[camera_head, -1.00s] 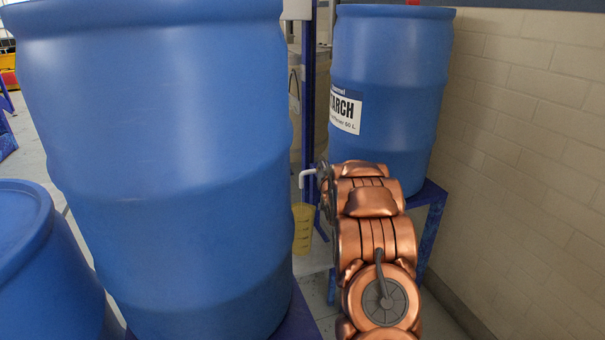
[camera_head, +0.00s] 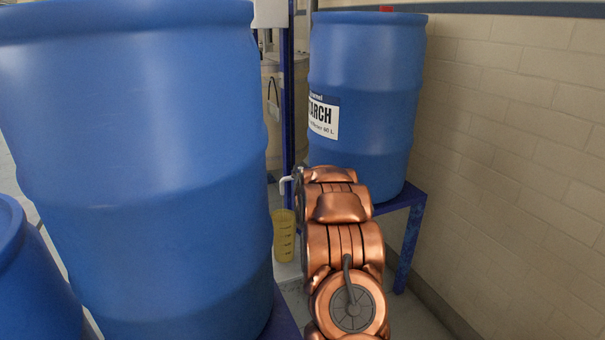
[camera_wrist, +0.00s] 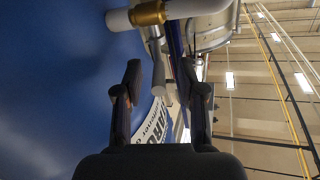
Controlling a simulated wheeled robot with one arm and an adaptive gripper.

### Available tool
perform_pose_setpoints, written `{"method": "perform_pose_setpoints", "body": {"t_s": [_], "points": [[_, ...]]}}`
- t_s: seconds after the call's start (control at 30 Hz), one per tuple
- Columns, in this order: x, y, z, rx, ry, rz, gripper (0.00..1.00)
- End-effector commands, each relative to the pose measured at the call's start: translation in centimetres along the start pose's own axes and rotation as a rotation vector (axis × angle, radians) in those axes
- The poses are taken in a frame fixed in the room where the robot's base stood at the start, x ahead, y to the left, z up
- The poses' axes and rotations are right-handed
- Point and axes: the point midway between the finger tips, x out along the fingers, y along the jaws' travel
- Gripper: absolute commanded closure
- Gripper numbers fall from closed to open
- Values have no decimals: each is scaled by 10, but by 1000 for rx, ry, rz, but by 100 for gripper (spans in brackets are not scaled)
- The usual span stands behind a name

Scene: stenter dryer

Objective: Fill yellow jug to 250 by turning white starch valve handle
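The yellow jug (camera_head: 284,240) stands upright below the white spout (camera_head: 286,181), in the gap between the blue drums in the head view. Dark marks run up its side; its fill level cannot be told. The blue starch drum (camera_head: 365,100) sits behind my arm. In the wrist view, a white pipe with a brass fitting (camera_wrist: 148,13) crosses the top. A pale handle (camera_wrist: 157,72) extends from it between the fingers of my gripper (camera_wrist: 161,75). The gripper is open, with a gap on either side of the handle. My arm hides the gripper in the head view.
A large blue drum (camera_head: 140,170) fills the left foreground, close to my arm. A blue stand (camera_head: 408,235) supports the starch drum. A tiled wall (camera_head: 500,140) closes the right side. A narrow strip of floor shows between stand and wall.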

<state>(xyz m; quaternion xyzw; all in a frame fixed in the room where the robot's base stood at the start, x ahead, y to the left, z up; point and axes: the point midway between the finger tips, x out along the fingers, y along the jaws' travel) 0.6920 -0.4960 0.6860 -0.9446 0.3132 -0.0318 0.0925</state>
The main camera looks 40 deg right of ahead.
Motion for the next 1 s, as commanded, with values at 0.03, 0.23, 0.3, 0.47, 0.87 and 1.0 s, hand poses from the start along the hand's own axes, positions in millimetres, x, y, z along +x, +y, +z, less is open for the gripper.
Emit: {"method": "perform_pose_setpoints", "body": {"t_s": [0.03, 0.23, 0.3, 0.47, 0.87, 1.0], "points": [[0, 0, 0, 0, 0, 0, 60], [-3, 0, 0, 0, -2, 0, 60], [-7, 0, 0, 0, -2, 1, 60], [-23, 1, 2, 1, -5, 1, 60], [-71, 0, 1, 0, -2, 1, 60], [-88, 0, 0, 0, -2, 0, 60]]}}
